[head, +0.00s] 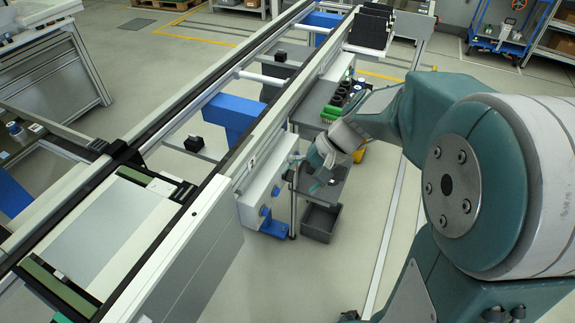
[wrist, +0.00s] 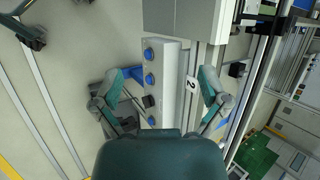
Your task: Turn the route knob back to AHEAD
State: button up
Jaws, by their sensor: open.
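A pale control box (wrist: 171,105) lies between my gripper's fingers in the wrist view, with several blue round controls (wrist: 150,80) in a row. A small black control (wrist: 148,101) among them may be the route knob; its setting and any AHEAD mark are too small to read. In the head view the box (head: 254,205) is on the side of the conveyor, and the black control cannot be made out. My gripper (wrist: 160,79) is open and empty, its fingers spread on either side of the box. In the head view my gripper (head: 307,172) is close to the box's right end.
A conveyor (head: 225,190) with pale rails runs diagonally across the head view. A grey shelf (head: 316,108) with black and green items stands behind my gripper. A dark bin (head: 320,222) is on the floor below. A plate marked 2 (wrist: 191,84) is beside the box.

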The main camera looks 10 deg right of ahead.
jog(key=w+d+f+m+y, duration=0.2)
jog(key=w+f+m+y, duration=0.15)
jog(key=w+f, duration=0.3)
jog(key=m+t+y, duration=0.4)
jog(key=m+t, duration=0.6)
send_near(291, 178)
jog(key=x, duration=1)
jog(key=shift+w+d+f, duration=0.1)
jog(key=shift+w+f, duration=0.15)
jog(key=shift+w, duration=0.25)
jog(key=c, duration=1.2)
